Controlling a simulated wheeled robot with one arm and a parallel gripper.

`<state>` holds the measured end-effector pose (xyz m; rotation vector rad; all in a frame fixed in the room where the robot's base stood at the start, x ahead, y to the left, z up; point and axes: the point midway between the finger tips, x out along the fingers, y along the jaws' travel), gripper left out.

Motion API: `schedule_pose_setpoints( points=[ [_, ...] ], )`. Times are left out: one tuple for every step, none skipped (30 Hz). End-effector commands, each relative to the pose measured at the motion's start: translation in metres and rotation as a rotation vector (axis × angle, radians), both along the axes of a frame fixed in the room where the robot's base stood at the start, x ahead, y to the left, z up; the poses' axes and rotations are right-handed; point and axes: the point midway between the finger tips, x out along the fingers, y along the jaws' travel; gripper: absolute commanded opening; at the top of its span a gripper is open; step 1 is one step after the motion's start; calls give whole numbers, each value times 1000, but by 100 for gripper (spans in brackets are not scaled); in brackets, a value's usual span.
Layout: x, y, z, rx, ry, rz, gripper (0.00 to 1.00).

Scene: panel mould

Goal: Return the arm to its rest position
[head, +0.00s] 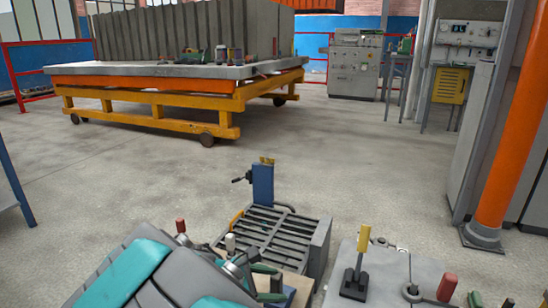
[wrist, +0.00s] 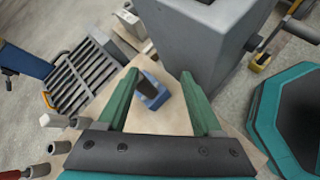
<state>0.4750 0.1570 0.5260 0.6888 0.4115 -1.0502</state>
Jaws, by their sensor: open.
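My gripper (wrist: 159,75) shows in the wrist view with its two green fingers spread apart and nothing between their tips. Below and between the fingers, a small blue item with a dark upright part (wrist: 150,92) stands on a light wooden board (wrist: 168,122); it looks apart from the fingers. In the head view, my teal and grey arm fills the bottom left and centre, low over the work area. The gripper itself is mostly hidden there behind the arm.
A slatted metal rack with a blue post (head: 263,184) stands just beyond my arm. A grey surface (head: 400,275) with a yellow-handled tool (head: 363,240) lies at right. A large yellow wheeled table (head: 165,112) stands farther back. An orange column (head: 505,140) rises at right. Open floor lies between.

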Motion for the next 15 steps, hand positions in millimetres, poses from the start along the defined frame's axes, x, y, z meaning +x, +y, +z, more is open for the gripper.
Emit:
schedule_pose_setpoints(
  points=[
    [-9,-32,12,55,-11,-111,67],
    [-15,-48,15,85,-17,-171,67],
    [-23,-66,20,126,-28,-248,67],
    [-30,-78,23,156,-35,-304,67],
    [-38,-90,25,184,-40,-360,67],
    [-48,-105,28,222,-49,-435,67],
    [-57,-116,31,251,-57,-491,67],
    [-67,-126,32,278,-62,-548,67],
    [-79,-138,35,319,-70,-625,67],
    [-89,-146,37,349,-81,-681,67],
    [-99,-153,39,379,-88,-740,67],
    [-113,-162,41,418,-95,-816,67],
    [-124,-168,43,447,-102,-874,67],
    [-135,-173,44,473,-108,-930,67],
    [-150,-178,45,509,-116,-1005,67]
  ],
)
